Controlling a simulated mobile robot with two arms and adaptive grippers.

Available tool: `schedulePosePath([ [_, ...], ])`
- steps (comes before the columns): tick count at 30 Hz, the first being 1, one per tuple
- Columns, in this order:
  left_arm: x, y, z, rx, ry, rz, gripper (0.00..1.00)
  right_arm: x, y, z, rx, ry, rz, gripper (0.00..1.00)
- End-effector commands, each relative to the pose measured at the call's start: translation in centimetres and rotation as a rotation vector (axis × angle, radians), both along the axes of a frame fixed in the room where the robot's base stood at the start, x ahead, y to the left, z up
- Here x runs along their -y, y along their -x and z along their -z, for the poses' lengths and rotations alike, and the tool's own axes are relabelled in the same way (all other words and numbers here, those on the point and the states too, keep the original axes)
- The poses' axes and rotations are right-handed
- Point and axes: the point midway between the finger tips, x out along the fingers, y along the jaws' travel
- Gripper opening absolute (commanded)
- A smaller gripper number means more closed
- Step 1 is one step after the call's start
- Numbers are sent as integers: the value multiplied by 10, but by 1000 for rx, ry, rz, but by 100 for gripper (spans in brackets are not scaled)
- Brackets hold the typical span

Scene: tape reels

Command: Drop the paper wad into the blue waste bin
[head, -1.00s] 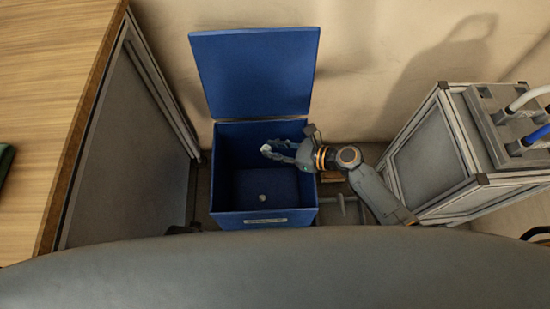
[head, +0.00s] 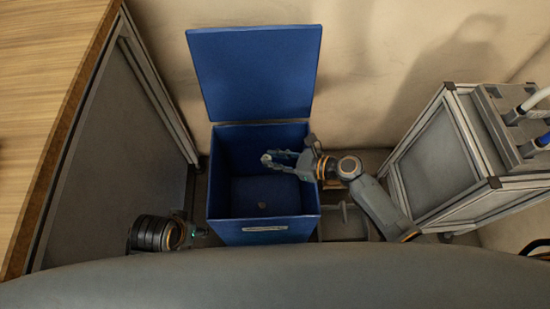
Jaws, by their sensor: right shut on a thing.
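The blue waste bin (head: 230,190) stands on the floor with its lid (head: 255,75) raised against the wall. My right gripper (head: 271,160) reaches in over the bin's opening from the right. It is shut on a small whitish paper wad (head: 266,158) at its fingertips, inside the outline of the opening. My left gripper (head: 196,232) shows low at the left, outside the bin, beside its front left corner. Its fingers are too small and dark to tell open from shut.
A wooden tabletop (head: 50,90) with a grey side panel is at the left. A grey framed cabinet (head: 440,160) with cables on top stands at the right.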

Motion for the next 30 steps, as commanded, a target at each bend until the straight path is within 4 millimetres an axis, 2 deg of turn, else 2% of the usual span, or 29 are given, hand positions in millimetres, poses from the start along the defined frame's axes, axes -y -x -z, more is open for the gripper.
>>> schedulePosePath([
  [9, -2, 9, -40, 24, 1, -2, 54, 0, 0, 14, 0, 0, 0, 14],
  [11, -2, 11, -37, 27, 1, -3, 54, 0, 0, 24, 0, 0, 0, 14],
  [15, -3, 14, -42, 31, 0, -4, 54, 1, 0, 30, 1, 0, 0, 14],
  [26, -3, 15, -46, 32, 1, -5, 54, 0, 0, 30, 0, 0, 0, 14],
  [27, -3, 15, -46, 32, 1, -5, 54, 0, 0, 30, 0, 0, 0, 31],
  [30, -3, 15, -46, 32, 1, -5, 54, 0, 0, 30, 0, 0, 0, 49],
])
